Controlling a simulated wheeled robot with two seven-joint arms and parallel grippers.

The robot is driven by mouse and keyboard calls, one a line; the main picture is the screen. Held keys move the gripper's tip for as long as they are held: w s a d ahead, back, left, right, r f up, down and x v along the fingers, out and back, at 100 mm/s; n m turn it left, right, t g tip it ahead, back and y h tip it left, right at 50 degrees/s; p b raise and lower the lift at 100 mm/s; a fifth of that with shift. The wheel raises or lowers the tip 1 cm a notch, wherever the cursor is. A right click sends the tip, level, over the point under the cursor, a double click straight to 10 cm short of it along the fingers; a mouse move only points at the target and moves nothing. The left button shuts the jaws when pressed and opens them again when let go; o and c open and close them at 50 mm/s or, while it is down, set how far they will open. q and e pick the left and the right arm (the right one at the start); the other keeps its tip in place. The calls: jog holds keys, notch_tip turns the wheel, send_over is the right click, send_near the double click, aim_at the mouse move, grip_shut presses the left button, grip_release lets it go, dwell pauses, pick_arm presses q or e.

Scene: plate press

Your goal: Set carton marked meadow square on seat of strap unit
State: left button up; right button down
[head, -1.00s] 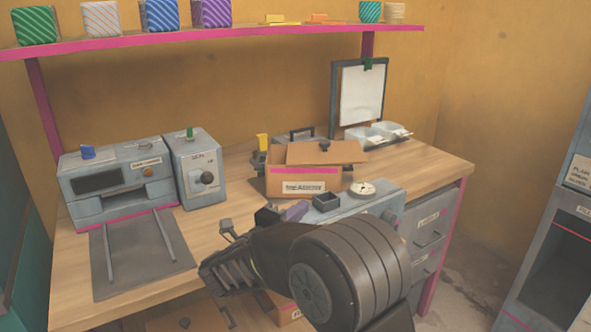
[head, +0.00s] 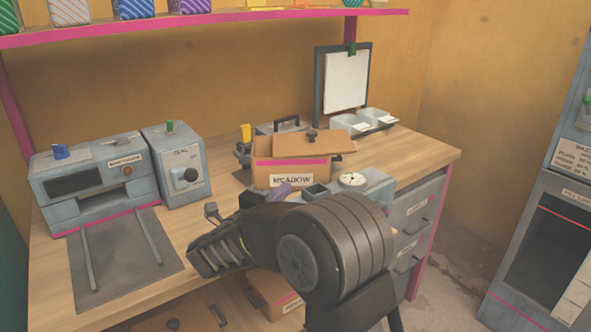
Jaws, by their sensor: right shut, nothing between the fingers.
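The brown carton marked MEADOW (head: 290,178) stands upright toward the back of the workbench, with a pink stripe above its label. A flat brown piece with a dark knob (head: 312,143) lies across its top. A grey unit with a round dial (head: 372,184) sits in front of it to the right. I cannot read a strap label on any machine, and the seat cannot be made out. My dark right arm hides part of the bench front. My left gripper is out of view.
A grey machine with two rails on a dark mat (head: 112,285) stands at the left, beside a grey box with a knob (head: 178,165). A clipboard stand (head: 347,80) and white trays (head: 360,122) are at the back right. Another carton (head: 270,292) sits below the bench top.

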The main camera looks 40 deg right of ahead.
send_near(303, 163)
jog(key=s+d, duration=0.2)
jog(key=d, duration=0.1)
jog(key=shift+d+p, duration=0.1)
jog(key=shift+p, duration=0.3)
jog(key=w+d, duration=0.2)
jog(key=w, duration=0.1)
jog(key=shift+w, duration=0.1)
jog(key=shift+w+d, duration=0.25)
jog(key=shift+w, duration=0.25)
